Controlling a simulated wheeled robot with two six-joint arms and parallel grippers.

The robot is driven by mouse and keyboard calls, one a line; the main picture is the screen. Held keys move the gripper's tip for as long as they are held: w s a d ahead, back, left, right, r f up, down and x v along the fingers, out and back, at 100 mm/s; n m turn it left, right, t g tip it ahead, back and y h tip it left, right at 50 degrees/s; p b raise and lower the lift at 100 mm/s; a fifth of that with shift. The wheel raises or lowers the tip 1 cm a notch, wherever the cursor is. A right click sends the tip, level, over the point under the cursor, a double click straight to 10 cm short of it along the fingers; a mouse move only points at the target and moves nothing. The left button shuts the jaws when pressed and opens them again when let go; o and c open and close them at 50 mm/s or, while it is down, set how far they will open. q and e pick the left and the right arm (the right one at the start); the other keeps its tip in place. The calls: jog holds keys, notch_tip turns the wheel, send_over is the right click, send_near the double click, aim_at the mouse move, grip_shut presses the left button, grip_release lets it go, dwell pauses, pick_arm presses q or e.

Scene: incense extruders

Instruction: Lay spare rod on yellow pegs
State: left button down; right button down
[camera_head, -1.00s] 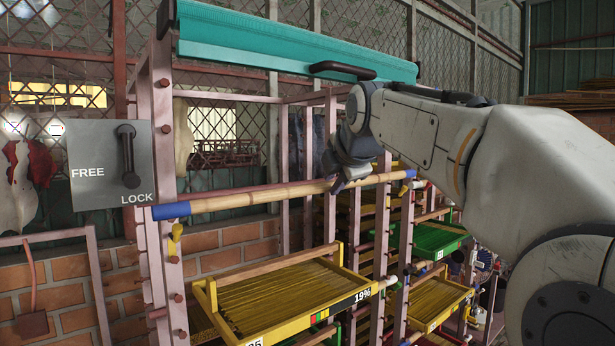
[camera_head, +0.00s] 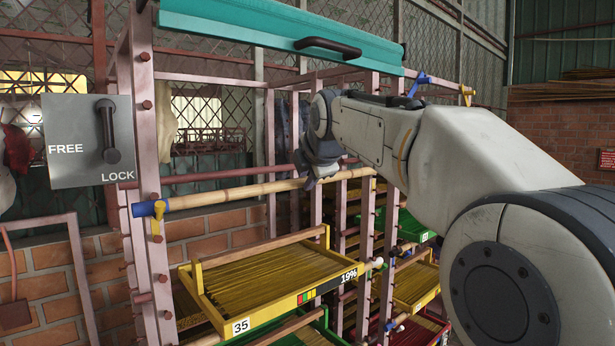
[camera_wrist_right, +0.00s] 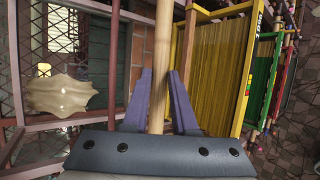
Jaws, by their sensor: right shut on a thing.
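The spare rod (camera_head: 235,194) is a pale bamboo pole with a blue left end. It lies nearly level across the front of the pink rack. My right gripper (camera_head: 312,181) is shut on its middle part; in the right wrist view the rod (camera_wrist_right: 161,45) runs between the two fingers (camera_wrist_right: 160,85). A yellow peg (camera_head: 156,227) on the left post is right by the blue end; I cannot tell whether they touch. The rod's right end is hidden behind my arm. Another yellow peg (camera_head: 467,93) shows at upper right. My left gripper is not in view.
A yellow tray (camera_head: 318,291) of incense sticks, labelled 35 and 19%, sits below the rod. A teal roll-up cover (camera_head: 240,28) with a dark handle hangs above. A FREE/LOCK lever panel (camera_head: 75,165) stands at left. A blue peg (camera_head: 418,83) is at upper right.

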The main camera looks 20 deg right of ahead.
jog(key=shift+c, duration=1.5)
grip_release()
jog(key=shift+s, duration=0.1)
jog(key=s+d+b, duration=0.3)
jog(key=s+b, duration=0.1)
jog(key=s, duration=0.5)
jog(key=shift+d, duration=0.2)
jog(key=shift+s, duration=0.1)
